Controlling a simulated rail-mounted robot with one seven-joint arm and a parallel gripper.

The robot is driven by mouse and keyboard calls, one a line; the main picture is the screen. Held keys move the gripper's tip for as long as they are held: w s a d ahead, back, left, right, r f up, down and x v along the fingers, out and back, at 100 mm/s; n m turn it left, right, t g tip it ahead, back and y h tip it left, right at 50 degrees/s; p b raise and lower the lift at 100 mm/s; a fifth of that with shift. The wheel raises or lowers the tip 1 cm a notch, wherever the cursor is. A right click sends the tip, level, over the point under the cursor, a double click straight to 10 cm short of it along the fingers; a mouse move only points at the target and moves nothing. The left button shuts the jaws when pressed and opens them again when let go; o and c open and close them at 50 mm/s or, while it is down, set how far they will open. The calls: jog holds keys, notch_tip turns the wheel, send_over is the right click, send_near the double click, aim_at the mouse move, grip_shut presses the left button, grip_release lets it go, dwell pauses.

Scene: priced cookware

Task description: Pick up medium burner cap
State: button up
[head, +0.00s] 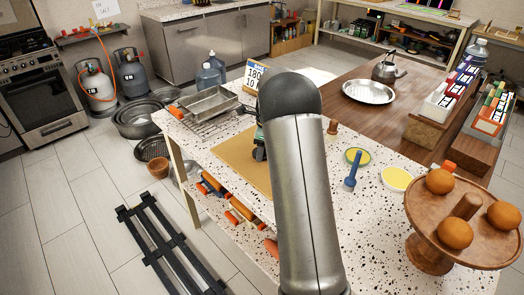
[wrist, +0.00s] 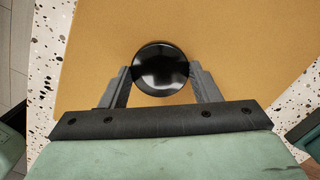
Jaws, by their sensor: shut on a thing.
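The medium burner cap (wrist: 160,68) is a round, glossy black disc in the wrist view. My gripper (wrist: 160,80) has its two grey fingers against the left and right sides of the cap, shut on it. Below the cap in the wrist view is a tan board (wrist: 240,50); I cannot tell whether the cap still touches it. In the head view my arm hides most of the gripper (head: 259,150) and the cap. The tan board also shows there (head: 238,150) on the speckled counter.
A metal tray (head: 210,103) on a wire rack stands at the counter's far left. A blue-handled tool (head: 352,170), a yellow dish (head: 397,179) and a wooden stand (head: 465,225) with orange balls are to the right. A price sign (head: 254,77) stands behind my arm.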

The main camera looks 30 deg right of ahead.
notch_tip(320, 180, up, 2)
jog(key=shift+r, duration=0.2)
jog(key=s+a+r+b, duration=0.1)
jog(key=s+a+r, duration=0.1)
jog(key=s+r, duration=0.3)
jog(key=s+a+r+b, duration=0.2)
jog(key=s+r, duration=0.3)
jog(key=s, duration=0.3)
jog(key=shift+s+a, duration=0.15)
jog(key=shift+a, duration=0.2)
